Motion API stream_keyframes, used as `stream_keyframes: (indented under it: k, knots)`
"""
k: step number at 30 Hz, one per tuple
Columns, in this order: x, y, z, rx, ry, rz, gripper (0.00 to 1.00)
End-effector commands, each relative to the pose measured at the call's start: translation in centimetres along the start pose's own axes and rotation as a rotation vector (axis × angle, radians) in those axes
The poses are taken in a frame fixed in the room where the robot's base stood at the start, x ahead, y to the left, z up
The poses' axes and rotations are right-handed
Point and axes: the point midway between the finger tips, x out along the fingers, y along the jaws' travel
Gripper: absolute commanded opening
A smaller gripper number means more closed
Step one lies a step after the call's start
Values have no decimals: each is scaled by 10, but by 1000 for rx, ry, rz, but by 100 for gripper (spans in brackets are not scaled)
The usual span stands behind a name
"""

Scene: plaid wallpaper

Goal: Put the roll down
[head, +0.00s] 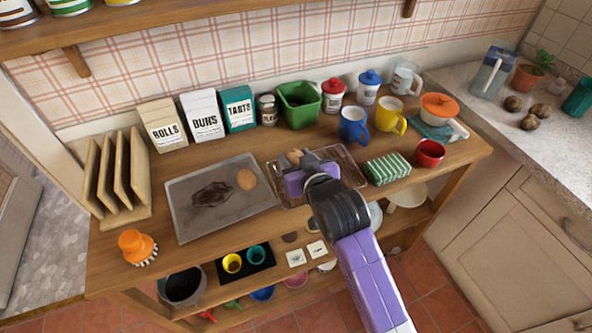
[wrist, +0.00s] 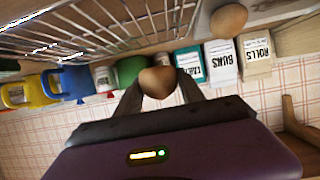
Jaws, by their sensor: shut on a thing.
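My gripper (head: 306,163) is over the left part of the wire rack (head: 350,178). In the wrist view its two fingers (wrist: 157,88) are shut on a brown roll (wrist: 157,79). This held roll shows partly in the head view (head: 294,156), just beyond the gripper. The wire rack also fills the upper left of the wrist view (wrist: 110,30). Whether the held roll touches the rack is unclear. Another roll (head: 246,179) lies on the grey baking tray (head: 190,222), beside a dark burnt patch; it shows in the wrist view too (wrist: 228,19).
Behind the rack stand a green bin (head: 299,104), a jar (head: 268,110) and boxes (head: 204,115). A green striped sponge (head: 388,169) and a red cup (head: 430,153) are right of the rack. A wooden rack (head: 118,180) and an orange brush (head: 136,245) are at the left.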

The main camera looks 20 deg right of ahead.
Motion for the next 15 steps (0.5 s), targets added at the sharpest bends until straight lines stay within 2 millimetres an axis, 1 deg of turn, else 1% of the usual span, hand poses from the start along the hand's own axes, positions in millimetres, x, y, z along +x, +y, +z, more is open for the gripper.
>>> stream_keyframes:
  k: [4,9,12,15]
  knots:
    - [4,0,10,-1,-1,0,6]
    - [13,0,33,-1,-3,0,6]
    - [17,0,42,-1,0,0,6]
    - [18,0,44,-1,1,0,6]
